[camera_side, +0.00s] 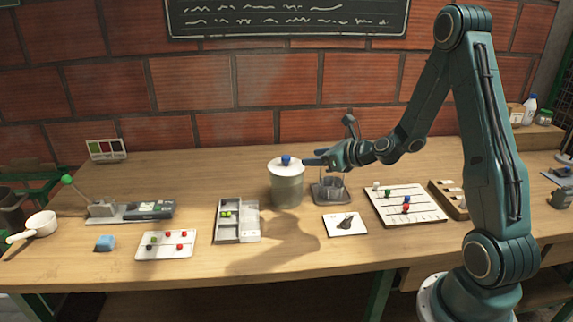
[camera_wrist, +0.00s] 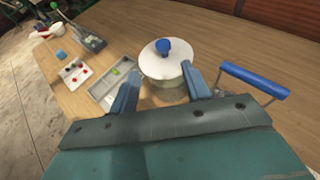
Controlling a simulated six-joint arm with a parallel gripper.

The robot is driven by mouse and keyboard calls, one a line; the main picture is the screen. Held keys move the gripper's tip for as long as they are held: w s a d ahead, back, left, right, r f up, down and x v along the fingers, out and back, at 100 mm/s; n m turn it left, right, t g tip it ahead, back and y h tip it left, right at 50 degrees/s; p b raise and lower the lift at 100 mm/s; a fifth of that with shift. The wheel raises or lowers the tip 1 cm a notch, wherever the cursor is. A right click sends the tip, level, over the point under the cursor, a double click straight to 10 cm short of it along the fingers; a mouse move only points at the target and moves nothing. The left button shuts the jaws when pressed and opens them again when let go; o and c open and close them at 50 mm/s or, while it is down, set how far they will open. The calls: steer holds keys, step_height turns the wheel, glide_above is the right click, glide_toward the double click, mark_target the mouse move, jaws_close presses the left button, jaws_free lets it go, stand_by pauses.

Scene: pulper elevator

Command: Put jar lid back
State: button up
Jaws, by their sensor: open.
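The jar (camera_side: 287,188) stands upright on the table in the middle of the side view. Its white lid (camera_side: 277,164) with a blue knob (camera_side: 286,160) sits on top of the jar's mouth; I cannot tell whether it is fully seated. In the wrist view the lid (camera_wrist: 160,62) is seen from above, with its knob (camera_wrist: 162,46) upright. My gripper (camera_side: 309,157) is just right of the lid at about its height, pointing left. In the wrist view its blue fingers (camera_wrist: 157,85) are spread apart with nothing held, one on either side of the jar in the picture.
A grey stand (camera_side: 328,191) is right of the jar, partly below my gripper. A tray with compartments (camera_side: 237,232) lies to the left. A white card (camera_side: 345,224), a white board with colored pieces (camera_side: 405,213) and a blue block (camera_side: 105,243) lie nearby. The table's front middle is clear.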

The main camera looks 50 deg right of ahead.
steer(key=s+a+r+n+g+y, duration=0.15)
steer(key=s+a+r+n, duration=0.25)
steer(key=a+n, duration=0.45)
steer(key=s+a+r+n+g+y, duration=0.1)
steer(key=s+a+r+n+g, duration=0.35)
steer(key=n, duration=0.75)
steer(key=s+a+r+n+g+h, duration=0.1)
steer(key=s+a+r+n, duration=0.1)
steer(key=s+n, duration=0.5)
steer(key=s+a+r+n+h, duration=0.1)
steer(key=s+a+r+n, duration=0.1)
steer(key=s+n, duration=0.6)
steer(key=s+r, duration=0.1)
steer(key=s, duration=0.2)
steer(key=shift+s+r+g+h, duration=0.25)
steer(key=shift+r+g+h, duration=0.1)
steer(key=shift+g, duration=0.05)
steer(key=shift+a, duration=0.1)
